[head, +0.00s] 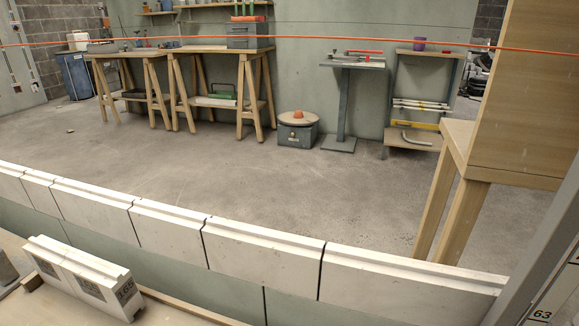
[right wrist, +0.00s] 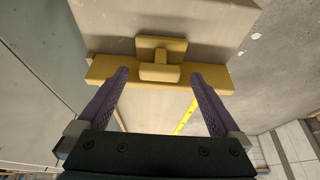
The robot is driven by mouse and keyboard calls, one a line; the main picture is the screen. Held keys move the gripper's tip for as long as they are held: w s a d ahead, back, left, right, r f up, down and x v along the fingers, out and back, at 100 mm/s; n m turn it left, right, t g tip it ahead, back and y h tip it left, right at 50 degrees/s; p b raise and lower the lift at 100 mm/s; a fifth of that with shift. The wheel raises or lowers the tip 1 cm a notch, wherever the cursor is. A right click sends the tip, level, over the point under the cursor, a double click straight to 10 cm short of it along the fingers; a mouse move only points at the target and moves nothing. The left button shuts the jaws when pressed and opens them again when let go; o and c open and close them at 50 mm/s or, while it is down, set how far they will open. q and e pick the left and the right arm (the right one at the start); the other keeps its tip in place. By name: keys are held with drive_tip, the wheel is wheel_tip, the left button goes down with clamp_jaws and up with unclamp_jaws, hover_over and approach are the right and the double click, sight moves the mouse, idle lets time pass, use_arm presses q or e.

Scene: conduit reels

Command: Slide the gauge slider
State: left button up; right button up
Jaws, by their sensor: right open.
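In the right wrist view a mustard-yellow slider (right wrist: 160,71) with a raised knob sits across a pale board (right wrist: 105,30). A yellow marked strip (right wrist: 186,118) runs down from the slider. My right gripper (right wrist: 160,75) is open, with its two purple fingers reaching toward the slider, one on each side of the knob. The fingertips overlap the slider's crossbar in the picture; I cannot tell whether they touch it. Both fingers stand apart from the knob. The slider cannot be made out in the head view, and neither gripper shows there.
A low wall of white blocks (head: 259,248) crosses the head view's foreground. An orange line (head: 300,38) is stretched above it. A wooden cabinet (head: 525,90) stands at the right. Workbenches (head: 205,49) and a grey box (head: 297,132) stand farther back. The floor between is mostly clear.

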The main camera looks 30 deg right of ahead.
drive_tip(key=p+v, duration=0.5)
drive_tip(key=v, duration=0.4)
